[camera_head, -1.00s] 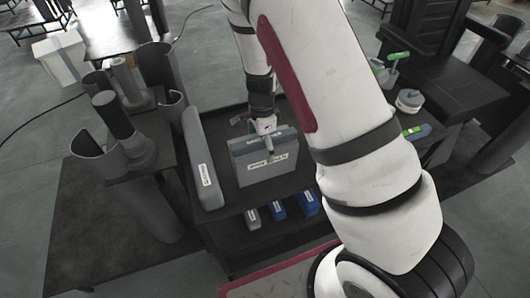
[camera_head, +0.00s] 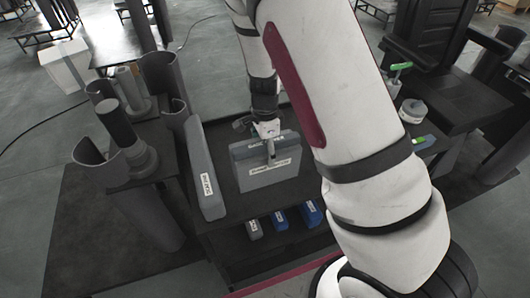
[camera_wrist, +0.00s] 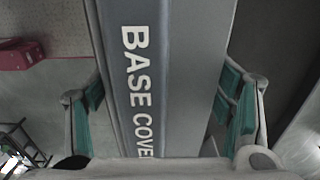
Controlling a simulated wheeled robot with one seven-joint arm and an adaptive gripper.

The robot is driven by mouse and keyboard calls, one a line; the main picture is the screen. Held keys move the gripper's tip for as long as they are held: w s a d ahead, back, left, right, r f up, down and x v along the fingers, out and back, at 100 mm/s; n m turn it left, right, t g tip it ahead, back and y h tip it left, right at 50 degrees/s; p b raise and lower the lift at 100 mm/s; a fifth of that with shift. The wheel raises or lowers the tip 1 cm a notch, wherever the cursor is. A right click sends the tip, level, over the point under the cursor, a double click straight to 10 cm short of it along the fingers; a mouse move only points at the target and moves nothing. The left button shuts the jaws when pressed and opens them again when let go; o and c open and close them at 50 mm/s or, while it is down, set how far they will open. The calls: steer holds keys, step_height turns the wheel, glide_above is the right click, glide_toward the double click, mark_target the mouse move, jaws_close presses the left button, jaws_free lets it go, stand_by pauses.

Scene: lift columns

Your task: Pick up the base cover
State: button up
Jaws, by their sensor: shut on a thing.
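The base cover (camera_head: 264,178) is a grey slab-like box standing upright, with a white label on its front and lettering along its top edge. It is over the dark shelf (camera_head: 223,218) near the middle of the head view and seems slightly off it, though the gap is hard to see. In the wrist view the cover (camera_wrist: 180,80) fills the middle, with "BASE COVE" readable. My gripper (camera_head: 270,150) is shut on its top from above. In the wrist view the teal-padded fingers (camera_wrist: 163,105) lie on both sides of the cover.
A long grey box (camera_head: 205,175) stands close left of the cover. A small grey bin (camera_head: 254,229) and blue bins (camera_head: 311,214) sit below in front. Dark cylinders and holders (camera_head: 122,125) stand left. A jar (camera_head: 413,110) and green-handled item (camera_head: 398,70) are right.

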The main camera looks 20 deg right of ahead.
steer(key=shift+w+r, duration=0.1)
steer(key=shift+r, duration=0.65)
steer(key=s+r+p, duration=0.1)
steer(key=s+r, duration=0.1)
steer(key=s, duration=1.4)
steer(key=shift+s, duration=0.2)
steer(key=shift+r, duration=0.15)
steer(key=shift+r+p, duration=0.65)
steer(key=shift+p, duration=0.35)
steer(key=shift+w, duration=0.1)
